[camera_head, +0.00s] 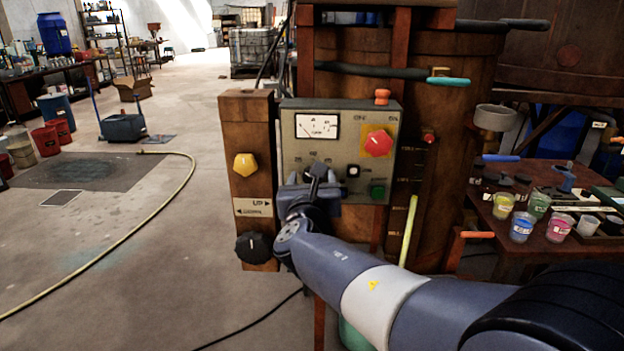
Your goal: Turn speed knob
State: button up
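A grey control panel (342,120) is fixed to the front of the wooden vat, with a white dial gauge (317,126) at its upper left. A red knob (378,143) is at its right, with small lettering above it. A small black control (353,171) and a green button (377,191) are lower down. My gripper (318,176) is at the panel's lower left. Its dark fingers and wrist cover that part, so any knob there is hidden. No label reading speed is legible. I cannot tell whether the fingers touch or hold anything.
A wooden post (254,132) left of the panel carries a yellow knob (244,165) and a black knob (252,247). A green-yellow rod (408,230) stands right of the panel. A table (550,178) with several coloured cups is at right. Open floor with a yellow hose (130,235) lies left.

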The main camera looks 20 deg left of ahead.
jog(key=shift+c, duration=0.5)
jog(key=c, duration=0.9)
jog(key=shift+f+m+b, duration=0.1)
jog(key=shift+m+b, duration=0.3)
jog(key=shift+b, duration=0.15)
jog(key=shift+m+b, duration=9.4)
jog(key=shift+m, duration=0.1)
